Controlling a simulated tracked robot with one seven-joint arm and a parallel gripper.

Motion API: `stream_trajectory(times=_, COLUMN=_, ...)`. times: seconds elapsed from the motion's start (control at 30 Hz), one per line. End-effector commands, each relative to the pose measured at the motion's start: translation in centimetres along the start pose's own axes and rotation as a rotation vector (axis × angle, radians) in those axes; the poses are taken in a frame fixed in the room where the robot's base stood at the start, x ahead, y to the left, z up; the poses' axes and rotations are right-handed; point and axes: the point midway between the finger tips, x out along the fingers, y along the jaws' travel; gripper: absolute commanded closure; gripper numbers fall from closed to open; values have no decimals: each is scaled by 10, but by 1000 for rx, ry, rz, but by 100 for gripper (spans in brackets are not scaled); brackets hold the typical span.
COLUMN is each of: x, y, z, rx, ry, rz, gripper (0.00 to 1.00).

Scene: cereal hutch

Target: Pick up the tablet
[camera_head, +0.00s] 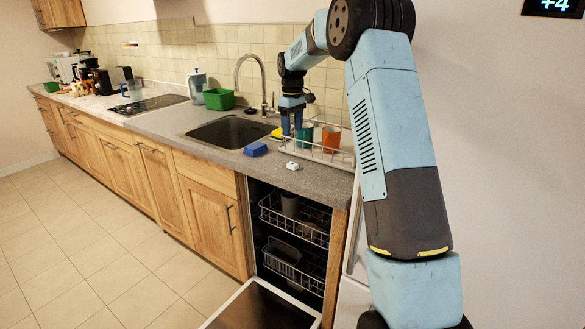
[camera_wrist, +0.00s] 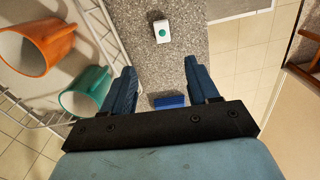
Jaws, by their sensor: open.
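The tablet (camera_head: 292,166) is a small white block on the grey counter, near its front edge and in front of the dish rack. In the wrist view the tablet (camera_wrist: 162,32) shows a green round spot on its top. My gripper (camera_head: 291,130) is open and empty, with its fingers pointing down above the counter at the left end of the rack. In the wrist view the tablet lies beyond the two fingertips (camera_wrist: 160,68), roughly in line with the gap between them. Nothing covers the tablet.
A wire dish rack (camera_head: 318,156) holds a teal mug (camera_head: 304,135) and an orange mug (camera_head: 331,138), close beside my gripper. A blue block (camera_head: 255,149) lies left of the tablet, near the sink (camera_head: 231,132). The dishwasher (camera_head: 290,235) below stands open.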

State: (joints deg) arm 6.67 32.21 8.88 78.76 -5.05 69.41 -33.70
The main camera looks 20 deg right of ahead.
Motion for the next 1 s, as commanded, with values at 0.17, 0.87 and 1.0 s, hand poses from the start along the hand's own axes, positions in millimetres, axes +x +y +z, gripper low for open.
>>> stream_trajectory(times=0.17, x=25, y=0, z=1, rx=-1, ry=-3, rz=-2, gripper=40)
stream_trajectory(times=0.87, x=97, y=-3, z=3, rx=0, ry=-1, rz=-1, gripper=40)
stream_trajectory(times=1.0, x=115, y=-6, z=6, rx=0, ry=-2, rz=-2, gripper=40)
